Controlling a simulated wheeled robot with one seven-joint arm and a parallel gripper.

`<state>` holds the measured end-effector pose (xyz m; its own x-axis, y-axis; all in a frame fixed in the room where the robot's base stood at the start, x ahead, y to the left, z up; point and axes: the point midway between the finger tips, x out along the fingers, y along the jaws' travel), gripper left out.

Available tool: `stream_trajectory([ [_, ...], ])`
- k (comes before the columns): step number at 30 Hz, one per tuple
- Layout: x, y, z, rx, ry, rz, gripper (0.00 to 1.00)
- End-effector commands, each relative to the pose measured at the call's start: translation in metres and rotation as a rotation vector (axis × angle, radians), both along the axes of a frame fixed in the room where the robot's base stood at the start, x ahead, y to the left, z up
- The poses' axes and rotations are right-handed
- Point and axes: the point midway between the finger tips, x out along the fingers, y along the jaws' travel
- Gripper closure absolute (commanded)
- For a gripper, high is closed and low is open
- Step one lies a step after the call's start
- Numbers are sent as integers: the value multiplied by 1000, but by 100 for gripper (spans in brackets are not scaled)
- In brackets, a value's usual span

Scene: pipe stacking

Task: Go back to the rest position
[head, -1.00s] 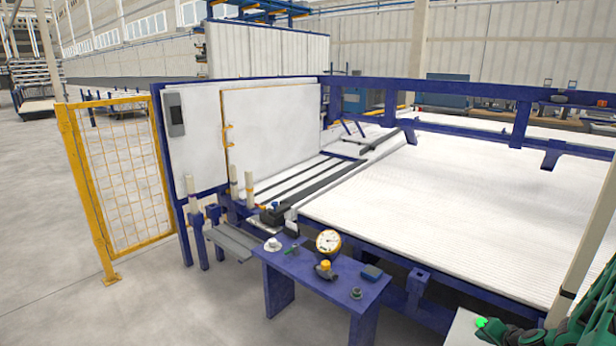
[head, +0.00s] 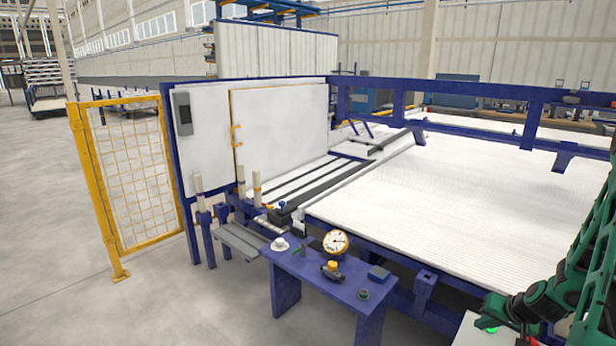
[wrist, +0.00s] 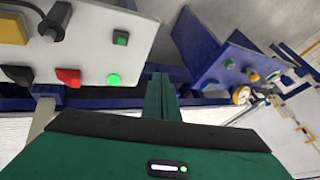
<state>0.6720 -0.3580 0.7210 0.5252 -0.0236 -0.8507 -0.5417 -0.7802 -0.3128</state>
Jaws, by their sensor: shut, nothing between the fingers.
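My gripper (wrist: 160,80) shows in the wrist view as green fingers closed together, with nothing held between them. In that view it is near a white control box (wrist: 95,35) at the upper left and the blue table (wrist: 212,52) at the upper right. How far it is from either I cannot tell. In the head view my green and black arm (head: 565,290) is in the lower right corner, over the control box, which is mostly hidden behind it. I cannot make out the fingertips there.
The blue table (head: 318,283) holds a round gauge (head: 336,242), a yellow-topped valve (head: 332,268) and small parts. The white ribbed pipe bed (head: 450,195) with its blue frame lies behind. A yellow mesh fence (head: 130,180) stands left. The floor at left is clear.

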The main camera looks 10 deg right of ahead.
Motion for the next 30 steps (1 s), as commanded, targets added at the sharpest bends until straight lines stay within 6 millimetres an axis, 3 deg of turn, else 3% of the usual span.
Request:
stream_trajectory([
  [1,-2,8,16,-17,27,32,100],
  [14,-66,72,122,-88,286,159,100],
  [21,-118,109,177,-99,396,166,100],
  [30,-196,155,230,-63,499,144,100],
])
